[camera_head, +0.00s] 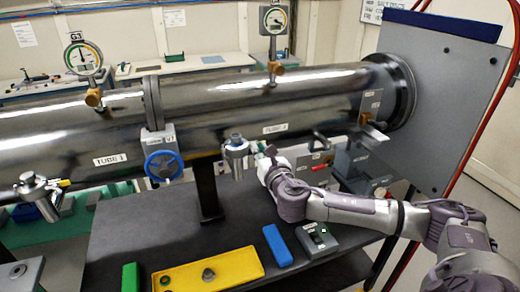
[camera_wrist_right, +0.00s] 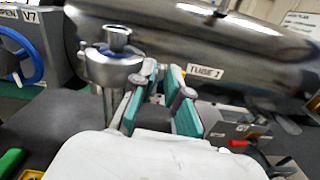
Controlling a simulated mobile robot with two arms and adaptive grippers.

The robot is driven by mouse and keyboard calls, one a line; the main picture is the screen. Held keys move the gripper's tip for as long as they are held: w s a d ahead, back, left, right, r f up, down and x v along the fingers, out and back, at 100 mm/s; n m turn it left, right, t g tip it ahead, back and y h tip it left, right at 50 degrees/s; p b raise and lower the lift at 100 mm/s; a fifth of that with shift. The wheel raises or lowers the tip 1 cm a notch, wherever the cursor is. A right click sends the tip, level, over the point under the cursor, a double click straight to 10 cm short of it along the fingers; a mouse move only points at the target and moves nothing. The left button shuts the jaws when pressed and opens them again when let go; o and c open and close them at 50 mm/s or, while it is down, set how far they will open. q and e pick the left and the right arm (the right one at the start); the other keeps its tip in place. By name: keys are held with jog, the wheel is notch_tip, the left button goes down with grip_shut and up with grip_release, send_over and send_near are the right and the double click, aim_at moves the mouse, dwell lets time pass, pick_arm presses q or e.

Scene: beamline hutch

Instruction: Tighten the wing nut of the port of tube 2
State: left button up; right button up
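Tube 2 (camera_head: 310,100) is the shiny steel right-hand part of the long pipe, with a "TUBE 2" label (camera_head: 275,128). Its port (camera_head: 237,155), a small steel cup-like fitting, hangs at the front below the pipe. The port (camera_wrist_right: 112,68) is large at the left of the right wrist view. My right gripper (camera_head: 264,156) is just right of the port. In the wrist view its teal-padded fingers (camera_wrist_right: 160,98) stand apart, with a dark gap between them, beside the port's right side. I cannot make out the wing nut; the fingers may hide it. My left gripper is not in view.
A blue handwheel valve (camera_head: 163,165) is left of the port. Tube 1's port (camera_head: 40,190) is farther left. The dark bench (camera_head: 150,238) holds a yellow tray (camera_head: 228,268), a blue block (camera_head: 277,245) and a grey switch box (camera_head: 317,240). A grey panel (camera_head: 440,100) stands right.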

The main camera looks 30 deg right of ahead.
grip_shut()
jog(key=shift+f, duration=0.1)
jog(key=m+b, duration=0.2)
jog(key=m, duration=0.6)
jog(key=f+m+b, duration=0.1)
jog(key=m+b, duration=0.1)
jog(key=m, duration=0.5)
jog(key=m+b, duration=0.2)
jog(key=m, duration=0.6)
jog(key=shift+d+f+m+b, duration=0.3)
jog(key=shift+d+f+b, duration=0.05)
jog(key=shift+f+b, duration=0.05)
dwell(0.4)
jog(key=shift+o, duration=0.4)
grip_release()
jog(key=shift+s, duration=0.1)
